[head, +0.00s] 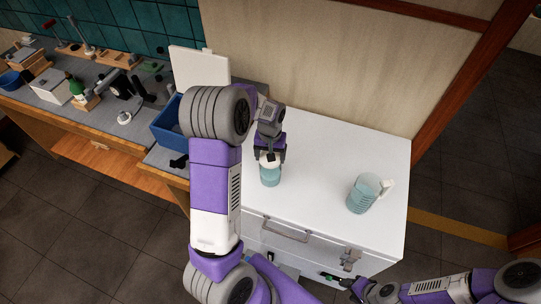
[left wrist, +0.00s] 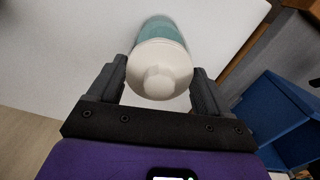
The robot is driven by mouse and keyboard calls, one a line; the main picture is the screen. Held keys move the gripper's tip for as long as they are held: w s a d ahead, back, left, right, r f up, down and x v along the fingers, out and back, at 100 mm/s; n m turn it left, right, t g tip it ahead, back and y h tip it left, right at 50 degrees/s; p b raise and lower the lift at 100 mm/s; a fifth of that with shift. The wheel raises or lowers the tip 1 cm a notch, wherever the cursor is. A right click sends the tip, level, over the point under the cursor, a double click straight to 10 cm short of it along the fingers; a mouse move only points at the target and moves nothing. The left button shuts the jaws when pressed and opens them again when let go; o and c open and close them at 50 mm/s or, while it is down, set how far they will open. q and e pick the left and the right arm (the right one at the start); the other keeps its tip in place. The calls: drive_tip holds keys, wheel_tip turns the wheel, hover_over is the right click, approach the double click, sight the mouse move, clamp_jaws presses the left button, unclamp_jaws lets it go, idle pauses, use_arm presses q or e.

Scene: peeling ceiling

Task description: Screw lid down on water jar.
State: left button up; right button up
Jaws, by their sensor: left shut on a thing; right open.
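The water jar (head: 270,176) is teal and stands upright on the white cabinet top. It also shows in the left wrist view (left wrist: 160,32), behind its lid. The white lid (left wrist: 158,72) has a round knob and sits over the jar's mouth; whether it is fully seated cannot be told. My left gripper (head: 269,155) comes from above, with its fingers on either side of the lid, shut on it. My right gripper (head: 332,277) is open and empty, low in front of the cabinet's drawer front, well away from the jar.
A blue bin (head: 168,124) and a cluttered workbench (head: 95,110) are at the left. A drawer handle (head: 285,230) juts from the cabinet front.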

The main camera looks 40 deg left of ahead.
use_arm(q)
drive_tip(key=shift+m, duration=0.4)
drive_tip(key=m, duration=0.4)
drive_tip(key=shift+a, duration=0.1)
drive_tip(key=shift+m, duration=0.4)
drive_tip(key=m, duration=0.4)
drive_tip(key=shift+a+f+m, duration=0.1)
drive_tip(key=shift+m, duration=0.3)
drive_tip(key=m, duration=0.4)
drive_tip(key=shift+m, duration=0.4)
